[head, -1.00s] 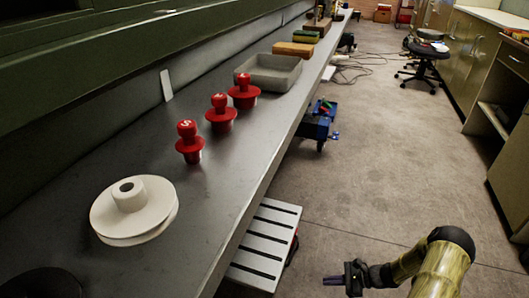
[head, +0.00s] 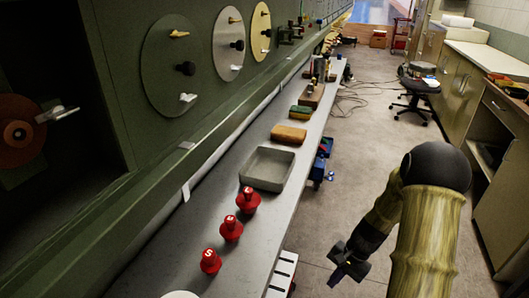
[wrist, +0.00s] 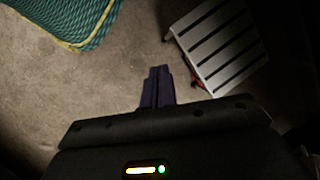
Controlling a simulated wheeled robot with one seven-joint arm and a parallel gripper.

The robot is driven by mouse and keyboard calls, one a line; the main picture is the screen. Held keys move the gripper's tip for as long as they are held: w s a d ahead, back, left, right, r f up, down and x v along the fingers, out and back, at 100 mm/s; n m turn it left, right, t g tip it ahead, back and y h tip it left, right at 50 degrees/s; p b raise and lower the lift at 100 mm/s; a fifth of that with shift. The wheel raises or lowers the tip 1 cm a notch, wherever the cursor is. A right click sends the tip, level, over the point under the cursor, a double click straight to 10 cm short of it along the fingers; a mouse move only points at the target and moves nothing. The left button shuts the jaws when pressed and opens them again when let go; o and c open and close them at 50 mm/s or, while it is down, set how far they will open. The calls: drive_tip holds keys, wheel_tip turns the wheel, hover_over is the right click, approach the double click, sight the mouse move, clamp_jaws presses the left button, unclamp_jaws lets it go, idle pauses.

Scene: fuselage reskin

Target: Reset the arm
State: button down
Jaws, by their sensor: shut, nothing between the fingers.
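My gripper (head: 338,276) hangs over the floor in the aisle, to the right of the long grey bench, in the head view. My arm comes in from the right and bends down to it. In the wrist view the gripper's dark fingers (wrist: 157,88) lie together, shut and empty, above bare floor. It is apart from the bench and touches nothing that I can see.
On the bench (head: 215,200) stand several red knobbed pieces (head: 231,229), a grey tray (head: 267,168) and an orange block (head: 289,135). A slatted step (wrist: 218,45) and a green woven thing (wrist: 65,20) flank the gripper. A stool (head: 418,82) stands farther back.

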drive_tip(key=s+a+r+n+t+h+p, duration=0.1)
drive_tip(key=r+p, duration=0.5)
drive_tip(key=r, duration=0.6)
drive_tip(key=s+a+r+n+t+h+p, duration=0.2)
drive_tip(key=s+r+n+p, duration=0.2)
drive_tip(key=r, duration=0.9)
drive_tip(key=s+a+r+n+t+h+p, duration=0.1)
drive_tip(key=s+a+r+n+p, duration=0.1)
drive_tip(key=r+p, duration=0.8)
wheel_tip(320, 180, up, 3)
drive_tip(key=shift+s+a+r+n+h, duration=0.15)
drive_tip(key=shift+s+n+h, duration=0.15)
drive_tip(key=shift+s+n, duration=0.6)
drive_tip(key=shift+s+m, duration=0.2)
drive_tip(key=shift+m, duration=0.1)
drive_tip(key=shift+f, duration=0.2)
